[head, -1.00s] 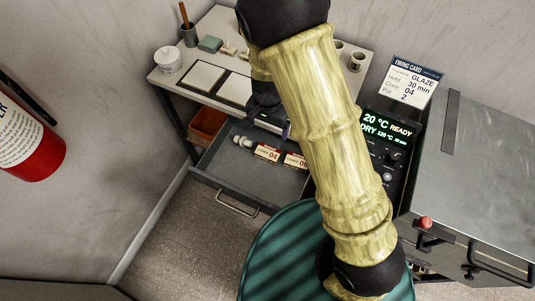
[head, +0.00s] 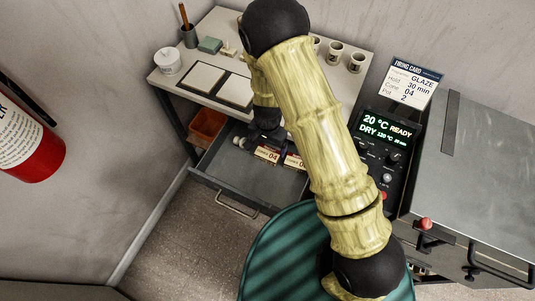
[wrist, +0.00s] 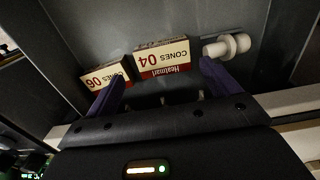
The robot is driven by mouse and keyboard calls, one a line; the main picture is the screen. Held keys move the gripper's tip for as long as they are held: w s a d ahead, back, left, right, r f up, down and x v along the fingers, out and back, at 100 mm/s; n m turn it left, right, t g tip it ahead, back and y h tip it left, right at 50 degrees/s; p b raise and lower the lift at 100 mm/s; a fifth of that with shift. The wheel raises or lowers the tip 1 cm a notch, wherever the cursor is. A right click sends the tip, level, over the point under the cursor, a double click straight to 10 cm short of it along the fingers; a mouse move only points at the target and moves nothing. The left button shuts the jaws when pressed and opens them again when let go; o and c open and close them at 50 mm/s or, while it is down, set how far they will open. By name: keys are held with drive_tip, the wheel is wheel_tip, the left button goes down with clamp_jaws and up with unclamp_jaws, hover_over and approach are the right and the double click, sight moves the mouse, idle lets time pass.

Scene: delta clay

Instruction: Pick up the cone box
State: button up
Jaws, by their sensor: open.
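The cone box marked 04 (wrist: 163,58) lies in the open drawer, between and just beyond my gripper's fingertips in the wrist view; it also shows in the head view (head: 267,154). My gripper (wrist: 162,71) is open, its two purple fingers spread on either side of that box, with nothing held. A second cone box, marked 06 (wrist: 103,82), sits beside it, partly behind the left finger; the head view shows it partly hidden (head: 293,161). I cannot tell whether the fingers touch either box. In the head view my gripper is over the drawer, its fingertips hard to make out.
A white cylindrical piece (wrist: 228,46) lies beside the 04 box, near the right finger. The drawer (head: 250,185) has bare floor toward its front. An orange bin (head: 207,128) stands left of it. The kiln controller (head: 383,150) and a firing card reading cone 04 (head: 413,83) are at right.

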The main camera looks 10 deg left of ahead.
sight(268, 153)
drive_tip(key=shift+f, duration=1)
drive_tip(key=shift+w+f+p, duration=0.15)
drive_tip(key=shift+w+f, duration=0.05)
drive_tip(key=shift+f, duration=0.65)
drive_tip(key=shift+w+f+p, duration=0.1)
drive_tip(key=shift+w+f, duration=0.1)
drive_tip(key=shift+f, duration=0.7)
drive_tip(key=shift+w+f+p, duration=0.15)
drive_tip(key=shift+w+f, duration=0.05)
drive_tip(key=shift+f, duration=0.65)
drive_tip(key=shift+s+a, duration=0.1)
drive_tip(key=shift+d, duration=0.2)
drive_tip(key=shift+s, duration=0.1)
drive_tip(key=c, duration=0.8)
drive_tip(key=shift+a, duration=0.1)
drive_tip(key=shift+r, duration=0.15)
